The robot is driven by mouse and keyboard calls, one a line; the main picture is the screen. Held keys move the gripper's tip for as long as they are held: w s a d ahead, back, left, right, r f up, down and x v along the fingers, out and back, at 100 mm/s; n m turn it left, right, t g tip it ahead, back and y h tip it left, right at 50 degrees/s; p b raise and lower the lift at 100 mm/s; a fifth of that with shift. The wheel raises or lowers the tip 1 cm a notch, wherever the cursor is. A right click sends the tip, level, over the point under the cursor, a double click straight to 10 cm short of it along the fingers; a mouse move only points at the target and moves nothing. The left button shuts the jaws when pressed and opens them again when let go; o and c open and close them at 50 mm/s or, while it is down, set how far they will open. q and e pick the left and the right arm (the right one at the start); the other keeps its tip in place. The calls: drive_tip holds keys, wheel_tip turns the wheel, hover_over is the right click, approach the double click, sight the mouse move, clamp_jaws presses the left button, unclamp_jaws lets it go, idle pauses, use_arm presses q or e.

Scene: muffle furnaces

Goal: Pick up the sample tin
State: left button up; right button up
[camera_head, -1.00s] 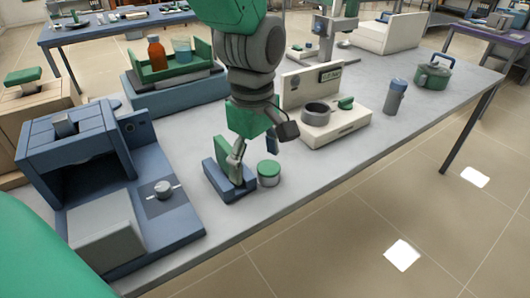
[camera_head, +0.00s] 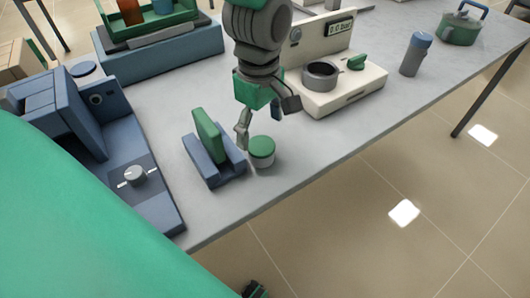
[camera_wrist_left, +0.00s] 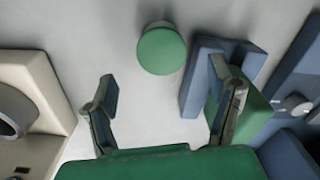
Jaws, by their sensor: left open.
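The sample tin, a small round white tin with a green lid (camera_head: 261,152), stands upright on the grey table near its front edge. In the left wrist view its green lid (camera_wrist_left: 161,50) lies ahead of the fingers, roughly centred between them. My left gripper (camera_head: 260,124) is open and empty just behind the tin in the head view. Its spread fingers (camera_wrist_left: 162,88) show on both sides in the wrist view, apart from the tin. I cannot tell its exact height above the table.
A blue holder (camera_head: 226,168) with a green upright plate (camera_head: 207,135) stands close left of the tin. A cream device (camera_head: 335,88) with a grey ring is behind right. A blue furnace (camera_head: 75,110) is at left. Table in front of the tin is clear to its edge.

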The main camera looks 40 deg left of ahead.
sight(260, 144)
use_arm(q)
drive_tip(key=shift+s+a+f, duration=0.1)
drive_tip(key=shift+a+f, duration=0.1)
drive_tip(key=shift+f, duration=0.3)
wheel_tip(260, 144, down, 4)
drive_tip(key=shift+b, duration=0.9)
drive_tip(key=shift+d+f, duration=0.1)
drive_tip(key=shift+f, duration=0.25)
drive_tip(key=shift+d+r, duration=0.1)
drive_tip(key=shift+d, duration=0.2)
drive_tip(key=c, duration=1.3)
drive_tip(key=shift+a, duration=0.15)
drive_tip(key=shift+c, duration=0.6)
use_arm(e)
drive_tip(key=shift+a+f, duration=0.25)
drive_tip(key=shift+f, duration=0.6)
